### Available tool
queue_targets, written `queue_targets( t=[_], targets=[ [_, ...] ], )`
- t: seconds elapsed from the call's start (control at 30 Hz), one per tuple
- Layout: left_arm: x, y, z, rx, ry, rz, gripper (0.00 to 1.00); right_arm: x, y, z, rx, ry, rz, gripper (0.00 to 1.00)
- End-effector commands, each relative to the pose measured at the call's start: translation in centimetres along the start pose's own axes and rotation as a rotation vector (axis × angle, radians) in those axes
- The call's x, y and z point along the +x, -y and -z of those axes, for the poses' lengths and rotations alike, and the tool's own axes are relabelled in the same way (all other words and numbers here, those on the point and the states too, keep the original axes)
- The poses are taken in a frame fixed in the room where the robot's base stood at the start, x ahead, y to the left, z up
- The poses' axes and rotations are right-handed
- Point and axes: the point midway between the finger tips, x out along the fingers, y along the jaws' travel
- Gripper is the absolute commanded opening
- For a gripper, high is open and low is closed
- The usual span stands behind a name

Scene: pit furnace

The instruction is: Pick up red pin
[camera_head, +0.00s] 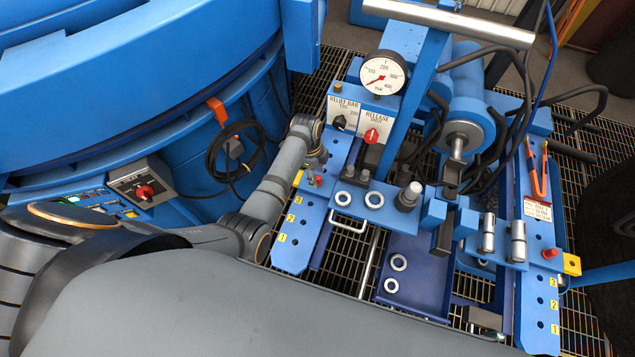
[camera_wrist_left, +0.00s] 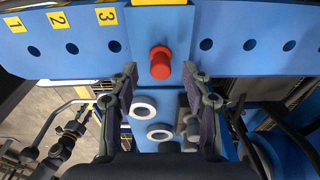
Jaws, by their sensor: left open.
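A red pin (camera_head: 318,181) sits in the numbered blue rail (camera_head: 291,250) on the left side of the press. It also shows in the left wrist view as a red knob (camera_wrist_left: 160,62) in the row of holes. My left gripper (camera_head: 317,160) is right by this pin. In the left wrist view its two fingers (camera_wrist_left: 160,82) are apart, one to each side of the pin's line, with the pin just beyond the tips. A second red pin (camera_head: 550,253) sits in the right blue rail (camera_head: 541,300). My right gripper does not show.
A pressure gauge (camera_head: 383,73) and a valve panel with a red knob (camera_head: 371,135) stand behind the left rail. Several metal rings, a U-shaped handle (camera_head: 357,222) and a dark cylinder (camera_head: 409,196) are to the right. A blue furnace wall (camera_head: 150,70) is at the left.

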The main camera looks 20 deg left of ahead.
Motion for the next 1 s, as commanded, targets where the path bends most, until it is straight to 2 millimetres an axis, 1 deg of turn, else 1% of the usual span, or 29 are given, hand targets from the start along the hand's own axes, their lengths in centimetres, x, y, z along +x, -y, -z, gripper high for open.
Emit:
queue_targets(
  t=[0.03,0.13,0.23,0.4,0.47,0.77,1.0],
  targets=[
    [1.1,-0.1,0.1,0.000,0.000,-0.002,0.48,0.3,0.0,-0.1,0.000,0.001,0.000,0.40],
    [2.3,0.0,0.1,0.000,0.000,0.000,0.48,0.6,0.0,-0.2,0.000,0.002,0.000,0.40],
    [2.7,-0.1,0.1,-0.001,0.000,0.000,0.48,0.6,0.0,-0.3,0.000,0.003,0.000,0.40],
    [2.7,0.0,0.1,-0.001,0.000,0.001,0.48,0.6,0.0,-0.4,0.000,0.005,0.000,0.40],
    [2.7,0.0,0.1,-0.001,0.000,0.001,0.42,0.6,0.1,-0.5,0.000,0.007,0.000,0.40],
    [2.7,0.0,0.1,-0.001,0.000,0.001,0.01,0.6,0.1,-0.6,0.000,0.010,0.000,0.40],
    [2.6,0.0,0.1,-0.001,-0.001,0.001,0.00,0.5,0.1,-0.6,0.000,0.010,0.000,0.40]
  ],
)
